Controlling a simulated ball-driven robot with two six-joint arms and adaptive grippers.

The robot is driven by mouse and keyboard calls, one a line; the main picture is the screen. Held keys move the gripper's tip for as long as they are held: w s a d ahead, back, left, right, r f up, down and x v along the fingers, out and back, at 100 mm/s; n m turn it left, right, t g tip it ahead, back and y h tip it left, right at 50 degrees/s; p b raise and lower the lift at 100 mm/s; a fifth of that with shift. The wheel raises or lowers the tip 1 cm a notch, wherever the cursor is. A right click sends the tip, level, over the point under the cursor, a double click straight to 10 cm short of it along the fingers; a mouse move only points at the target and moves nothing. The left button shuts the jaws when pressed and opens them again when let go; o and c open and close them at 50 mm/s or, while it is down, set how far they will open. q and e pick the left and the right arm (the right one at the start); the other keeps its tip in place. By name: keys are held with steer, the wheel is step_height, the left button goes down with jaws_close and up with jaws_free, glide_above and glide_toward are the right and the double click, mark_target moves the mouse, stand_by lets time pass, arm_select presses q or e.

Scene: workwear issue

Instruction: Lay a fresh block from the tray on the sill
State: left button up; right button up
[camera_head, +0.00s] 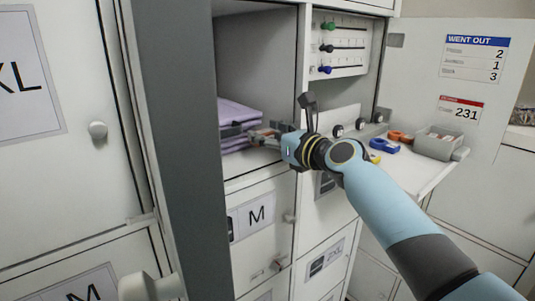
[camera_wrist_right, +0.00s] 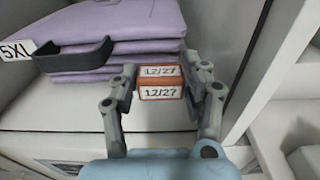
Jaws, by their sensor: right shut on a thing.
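My right gripper (camera_head: 257,136) reaches into the open locker compartment. In the right wrist view, its fingers (camera_wrist_right: 160,82) are shut on an orange block (camera_wrist_right: 160,92) with white faces reading 12/27. The block is in front of the folded lilac garments (camera_wrist_right: 130,22), over the pale sill (camera_wrist_right: 60,115) at the compartment's front. I cannot tell whether it touches the sill. The grey tray (camera_head: 437,143) stands on the fold-down shelf at the right in the head view; its contents are hard to make out. My left gripper is not in view.
A dark grey holder (camera_wrist_right: 75,53) beside a 5XL tag (camera_wrist_right: 17,50) sits before the garments. The compartment's white right wall (camera_wrist_right: 272,65) is close to my right gripper. Blue (camera_head: 384,146) and orange (camera_head: 400,136) pieces lie on the shelf near the tray.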

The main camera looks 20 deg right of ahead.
mark_target(268, 161)
step_height(268, 161, down, 3)
steer(key=shift+f+b, duration=0.1)
steer(key=shift+b, duration=0.55)
steer(key=shift+f, duration=0.2)
steer(key=shift+r, duration=0.1)
steer(key=o, duration=1)
steer(key=shift+c, duration=0.2)
